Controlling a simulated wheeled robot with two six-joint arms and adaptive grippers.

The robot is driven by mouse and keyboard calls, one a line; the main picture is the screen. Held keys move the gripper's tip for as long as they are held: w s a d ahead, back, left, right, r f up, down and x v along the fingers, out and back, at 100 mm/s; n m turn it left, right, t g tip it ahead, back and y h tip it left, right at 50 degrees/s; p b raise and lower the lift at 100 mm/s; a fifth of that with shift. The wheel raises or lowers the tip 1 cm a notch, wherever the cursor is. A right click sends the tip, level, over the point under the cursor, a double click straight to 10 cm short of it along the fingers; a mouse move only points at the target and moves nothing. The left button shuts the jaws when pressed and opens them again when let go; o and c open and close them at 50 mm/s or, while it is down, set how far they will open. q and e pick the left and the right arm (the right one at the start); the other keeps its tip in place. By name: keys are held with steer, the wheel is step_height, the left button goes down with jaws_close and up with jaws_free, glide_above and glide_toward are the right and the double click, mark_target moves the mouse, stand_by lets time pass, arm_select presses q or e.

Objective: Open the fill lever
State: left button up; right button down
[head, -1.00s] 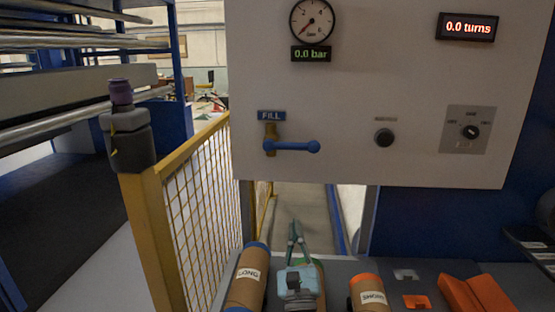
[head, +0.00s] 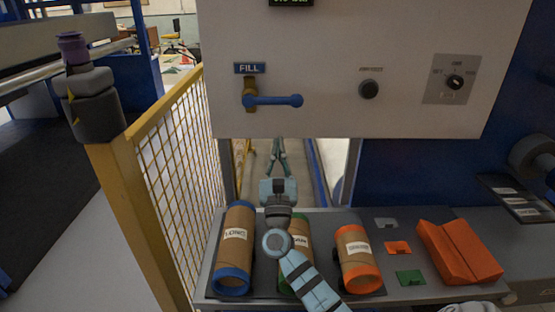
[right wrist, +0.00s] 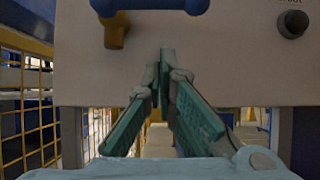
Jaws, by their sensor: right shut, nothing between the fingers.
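The fill lever (head: 274,100) is a blue handle on a brass valve (head: 250,94) under the blue FILL label (head: 250,68) on the white panel. The handle lies level, pointing right. My right gripper (head: 277,142) is below the lever, near the panel's lower edge, apart from the lever. Its teal fingers are shut and empty. In the right wrist view the fingertips (right wrist: 166,54) meet in front of the panel, and the lever (right wrist: 160,4) is cut off at the top edge. My left gripper is not in view.
Below, a grey shelf (head: 385,222) holds a blue-ended LONG tube (head: 236,248), a partly hidden green-ended tube (head: 301,232), an orange-ended tube (head: 356,258) and an orange block (head: 460,250). A black knob (head: 369,89) and a selector switch (head: 455,82) sit right of the lever. A yellow mesh fence (head: 170,165) stands left.

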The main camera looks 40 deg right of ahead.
mark_target(273, 101)
arm_select(q)
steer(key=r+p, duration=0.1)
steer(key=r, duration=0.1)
steer(key=p, duration=0.1)
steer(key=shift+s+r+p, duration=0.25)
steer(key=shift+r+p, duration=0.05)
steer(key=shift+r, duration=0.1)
arm_select(e)
step_height(273, 101, up, 6)
steer(key=w+d, duration=0.2)
steer(key=shift+w, duration=0.35)
steer(key=shift+d, duration=0.1)
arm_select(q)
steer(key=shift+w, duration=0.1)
